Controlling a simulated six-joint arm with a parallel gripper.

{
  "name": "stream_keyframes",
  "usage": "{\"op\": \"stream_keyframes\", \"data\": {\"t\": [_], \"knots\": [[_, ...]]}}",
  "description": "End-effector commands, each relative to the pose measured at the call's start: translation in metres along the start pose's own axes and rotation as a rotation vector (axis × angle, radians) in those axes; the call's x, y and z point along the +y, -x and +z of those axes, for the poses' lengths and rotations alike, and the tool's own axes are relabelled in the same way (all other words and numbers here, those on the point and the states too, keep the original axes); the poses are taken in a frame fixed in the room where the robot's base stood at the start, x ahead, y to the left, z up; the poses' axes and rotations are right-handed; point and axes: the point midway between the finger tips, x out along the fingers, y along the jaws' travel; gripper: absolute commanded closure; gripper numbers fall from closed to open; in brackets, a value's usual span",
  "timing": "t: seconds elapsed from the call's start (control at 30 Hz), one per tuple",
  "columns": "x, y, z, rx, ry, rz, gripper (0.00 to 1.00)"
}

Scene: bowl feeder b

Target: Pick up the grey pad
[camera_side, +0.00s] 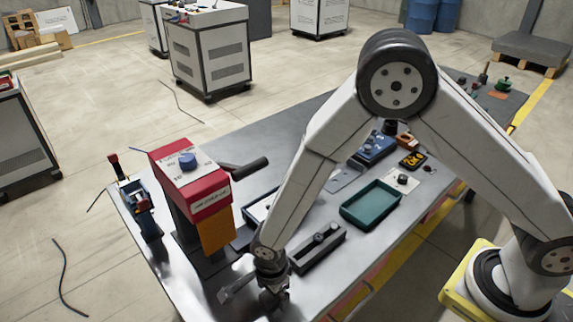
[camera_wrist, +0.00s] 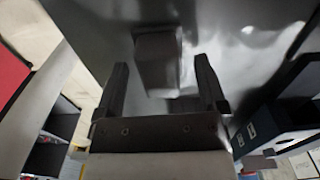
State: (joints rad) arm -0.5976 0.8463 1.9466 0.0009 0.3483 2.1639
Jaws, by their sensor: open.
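A grey block-like piece (camera_wrist: 158,62), which looks like the grey pad, shows in the wrist view on the shiny metal table, just beyond and between my fingertips. My gripper (camera_wrist: 161,75) has its two dark fingers apart, one on each side of the piece's near end. I see no contact between the fingers and the piece. In the side view my gripper (camera_side: 273,292) points down low over the table's near edge. A flat grey piece (camera_side: 238,286) shows just left of it there; I cannot tell whether it is the same pad.
A dark grey fixture with a knob (camera_side: 318,249) stands close right of my gripper. A red and orange machine (camera_side: 200,200) with a blue knob stands behind left. A green tray (camera_side: 371,205) lies further right. The metal table (camera_side: 180,284) is bare at the front left.

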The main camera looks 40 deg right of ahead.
Motion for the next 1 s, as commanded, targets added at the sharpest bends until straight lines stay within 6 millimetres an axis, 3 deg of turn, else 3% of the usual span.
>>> {"op": "stream_keyframes", "data": {"t": [0.2,0.5,1.0], "knots": [[0.0,0.0003,0.0,0.0,0.0,0.0,0.09],[0.0,0.0003,0.0,0.0,0.0,0.0,1.0],[-0.0006,0.0073,0.0004,-0.001,0.0,-0.002,1.0]]}}
